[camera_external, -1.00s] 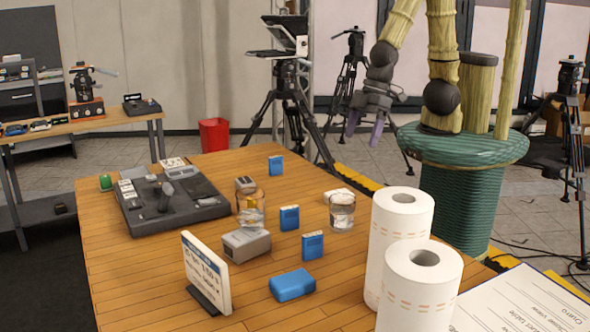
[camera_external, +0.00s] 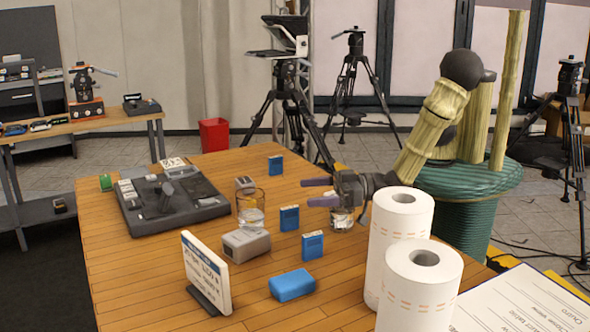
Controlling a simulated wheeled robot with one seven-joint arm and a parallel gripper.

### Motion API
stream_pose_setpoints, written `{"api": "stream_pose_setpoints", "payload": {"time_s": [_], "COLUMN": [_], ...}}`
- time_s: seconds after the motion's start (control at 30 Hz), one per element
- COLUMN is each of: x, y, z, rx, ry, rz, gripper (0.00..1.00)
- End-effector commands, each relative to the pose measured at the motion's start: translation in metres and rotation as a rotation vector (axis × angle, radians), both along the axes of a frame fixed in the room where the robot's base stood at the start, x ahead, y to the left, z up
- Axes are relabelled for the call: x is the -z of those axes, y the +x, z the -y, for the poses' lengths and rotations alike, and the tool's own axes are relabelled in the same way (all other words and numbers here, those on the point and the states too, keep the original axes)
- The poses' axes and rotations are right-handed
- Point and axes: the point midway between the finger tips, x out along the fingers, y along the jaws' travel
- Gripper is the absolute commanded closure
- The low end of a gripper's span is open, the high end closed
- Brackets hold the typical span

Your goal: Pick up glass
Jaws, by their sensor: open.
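Two clear glasses stand upright on the wooden table. One glass (camera_external: 250,213) is near the table's middle, beside a grey box. The other glass (camera_external: 342,221) is to its right, and its upper part is hidden behind my gripper. My gripper (camera_external: 318,191) is low over the table, with its purple fingers pointing left toward the first glass. The fingers are apart and nothing shows between them. They end short of the first glass in the picture.
Blue boxes (camera_external: 289,218) and a grey box (camera_external: 246,245) stand near the glasses. A sign (camera_external: 206,273) is in front. Two paper rolls (camera_external: 398,240) stand at the right front. A control panel (camera_external: 172,200) lies at the left. The table's left front is clear.

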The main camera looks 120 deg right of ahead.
Motion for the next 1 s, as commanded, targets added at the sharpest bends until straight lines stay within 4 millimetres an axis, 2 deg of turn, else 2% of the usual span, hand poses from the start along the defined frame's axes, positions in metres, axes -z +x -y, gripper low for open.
{"api": "stream_pose_setpoints", "payload": {"time_s": [0.33, 0.47, 1.0], "x": [-0.003, -0.004, -0.006], "y": [0.000, 0.006, 0.090], "z": [-0.002, 0.001, 0.036], "rx": [-0.002, 0.000, -0.001], "ry": [-0.016, -0.016, -0.017], "rz": [0.030, 0.029, 0.030], "gripper": [0.13, 0.13, 0.13]}}
